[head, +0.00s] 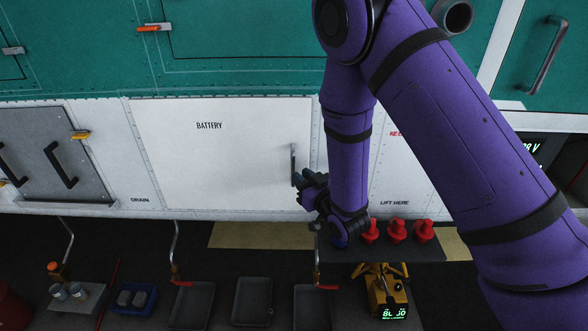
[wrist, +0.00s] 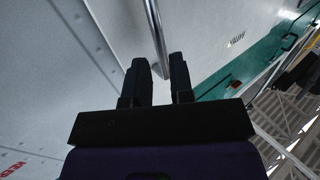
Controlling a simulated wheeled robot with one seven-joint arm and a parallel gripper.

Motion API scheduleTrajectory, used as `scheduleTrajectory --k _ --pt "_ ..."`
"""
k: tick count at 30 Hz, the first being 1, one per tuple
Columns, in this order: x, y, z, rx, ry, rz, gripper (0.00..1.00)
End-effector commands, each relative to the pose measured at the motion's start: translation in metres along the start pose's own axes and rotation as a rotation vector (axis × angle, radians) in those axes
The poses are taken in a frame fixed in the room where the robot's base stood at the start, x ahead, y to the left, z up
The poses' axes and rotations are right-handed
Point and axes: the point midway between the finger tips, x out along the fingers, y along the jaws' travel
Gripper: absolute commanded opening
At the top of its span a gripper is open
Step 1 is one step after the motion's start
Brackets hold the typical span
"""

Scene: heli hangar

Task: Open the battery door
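The battery door (head: 215,155) is a large white panel lettered "BATTERY", in the middle of the head view. It looks flush with the white body around it. A grey upright bar handle (head: 293,160) stands near its right edge. My gripper (head: 301,182) is at the lower end of this handle. In the wrist view my gripper (wrist: 160,68) has its two dark fingers apart, and the handle (wrist: 155,30) runs down to the gap between them. There is space beside the bar, so the fingers are not closed on it. Whether either finger touches it I cannot tell.
A grey hatch (head: 50,150) with black handles is at the left. Below stand a dark shelf with red plugs (head: 397,231), a yellow device (head: 388,295) with a green display, and several dark trays (head: 252,300). My arm covers the panel's right side.

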Motion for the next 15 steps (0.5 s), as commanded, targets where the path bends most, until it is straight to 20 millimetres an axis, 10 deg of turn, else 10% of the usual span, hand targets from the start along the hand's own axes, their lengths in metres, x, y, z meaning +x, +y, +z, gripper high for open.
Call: scheduleTrajectory --k 15 --pt "0.049 0.0 0.0 0.0 -0.001 0.001 0.22"
